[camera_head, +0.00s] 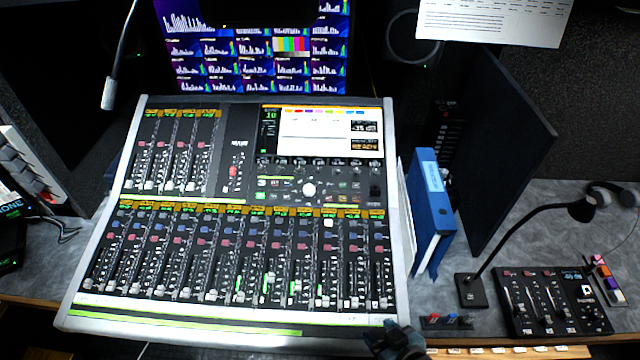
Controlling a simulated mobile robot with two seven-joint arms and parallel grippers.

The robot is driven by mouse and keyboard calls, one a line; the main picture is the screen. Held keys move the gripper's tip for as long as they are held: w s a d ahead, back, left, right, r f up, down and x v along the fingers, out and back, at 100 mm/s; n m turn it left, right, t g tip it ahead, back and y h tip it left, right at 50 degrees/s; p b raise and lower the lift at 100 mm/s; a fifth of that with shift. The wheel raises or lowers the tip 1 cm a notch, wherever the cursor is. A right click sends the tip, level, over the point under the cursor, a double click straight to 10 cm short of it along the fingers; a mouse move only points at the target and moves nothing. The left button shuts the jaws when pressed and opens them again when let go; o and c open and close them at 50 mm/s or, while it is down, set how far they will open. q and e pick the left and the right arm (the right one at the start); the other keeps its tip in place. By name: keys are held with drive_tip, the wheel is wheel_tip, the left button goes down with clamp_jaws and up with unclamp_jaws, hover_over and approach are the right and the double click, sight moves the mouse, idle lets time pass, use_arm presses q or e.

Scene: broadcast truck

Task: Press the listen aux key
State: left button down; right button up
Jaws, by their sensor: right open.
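The mixing console (395,240) fills the middle of the view, with two banks of faders, rows of small keys and a lit screen (310,132). Small keys sit below the screen around a white round knob (309,189). The key labels are too small to read, so I cannot tell which one is the listen aux key. My right gripper (397,342) shows at the bottom edge, by the console's front right corner, partly cut off by the frame. It is open, and nothing shows in it. My left gripper is not in view.
A blue binder (431,212) stands right of the console. A monitor (255,50) stands behind. A gooseneck microphone (110,92) hangs at upper left.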

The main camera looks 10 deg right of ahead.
idle(0.3)
clamp_jaws()
idle(1.6)
